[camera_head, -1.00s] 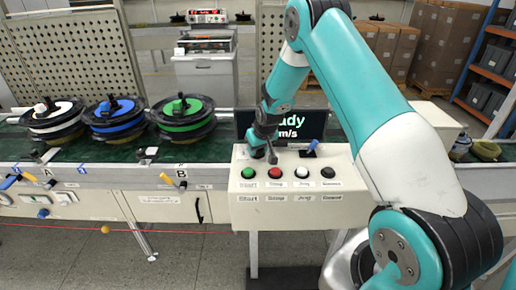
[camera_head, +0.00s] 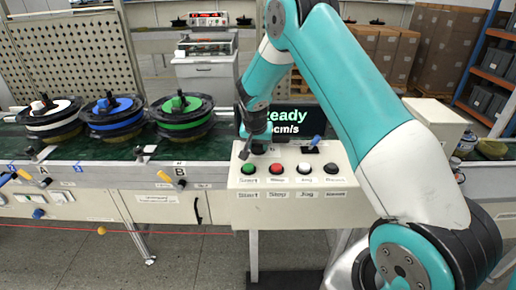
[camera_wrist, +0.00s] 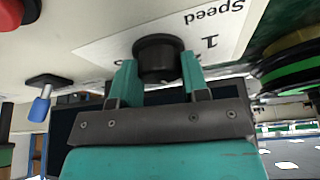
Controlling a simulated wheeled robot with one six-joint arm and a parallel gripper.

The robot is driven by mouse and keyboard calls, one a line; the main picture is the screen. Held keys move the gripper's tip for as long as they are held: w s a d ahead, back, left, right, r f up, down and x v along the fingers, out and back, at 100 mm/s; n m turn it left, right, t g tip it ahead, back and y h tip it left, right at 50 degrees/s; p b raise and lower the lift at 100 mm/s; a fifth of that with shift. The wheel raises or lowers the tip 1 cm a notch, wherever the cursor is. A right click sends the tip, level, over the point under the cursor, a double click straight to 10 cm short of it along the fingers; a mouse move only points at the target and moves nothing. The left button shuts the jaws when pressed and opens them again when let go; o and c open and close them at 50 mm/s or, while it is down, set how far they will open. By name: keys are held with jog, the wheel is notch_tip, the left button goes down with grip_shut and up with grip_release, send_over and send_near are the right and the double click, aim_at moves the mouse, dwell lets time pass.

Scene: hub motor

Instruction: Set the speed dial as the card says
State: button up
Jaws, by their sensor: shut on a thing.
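The black speed dial (camera_wrist: 158,52) shows in the wrist view on a white plate (camera_wrist: 226,28) marked "Speed" and "1", upside down there. My gripper (camera_wrist: 160,78) has one finger on each side of the dial and is shut on it. In the head view my gripper (camera_head: 246,152) is at the left end of the control box top, and the dial cannot be made out there. I cannot make out a card with a setting.
Green, red, white and black buttons line the control box front (camera_head: 300,195). A blue-handled lever (camera_head: 316,142) stands on its top, right of my gripper. White, blue (camera_head: 112,112) and green reels sit on the conveyor to the left.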

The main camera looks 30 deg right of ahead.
jog(key=m+g+b, duration=0.1)
jog(key=m, duration=0.1)
jog(key=m+h+b, duration=0.1)
jog(key=m, duration=0.2)
jog(key=shift+w+a+m+g, duration=0.1)
jog(key=shift+w+m+g, duration=0.05)
jog(key=shift+m+g, duration=0.2)
dwell(0.4)
jog(key=o, duration=0.9)
jog(key=shift+r, duration=0.1)
